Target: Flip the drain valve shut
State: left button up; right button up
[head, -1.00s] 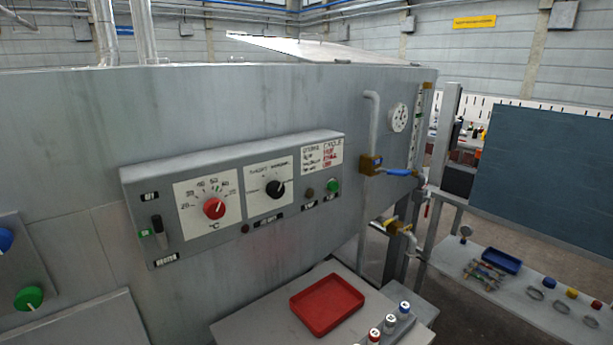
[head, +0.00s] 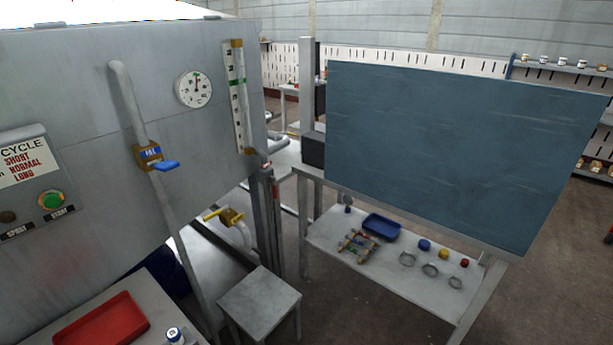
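A brass valve with a yellow lever (head: 228,216) sits low by the right end of the big grey machine, on a pale pipe that bends downward. This looks like the drain valve, though I read no label on it. Its lever points left from the brass body. Higher up, a second brass valve with a blue lever (head: 154,158) sits on a vertical grey pipe on the machine's front, its lever sticking out to the right across the pipe. Neither of my grippers shows in the head view.
A small grey stand (head: 260,303) is below the yellow-lever valve. A red tray (head: 101,326) lies on a table at bottom left. A workbench (head: 330,232) with a blue board (head: 450,150) stands at right. Open floor shows between stand and bench.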

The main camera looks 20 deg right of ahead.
aim_at(273, 178)
jog(key=i+l, duration=1.25)
jog(key=i, duration=0.15)
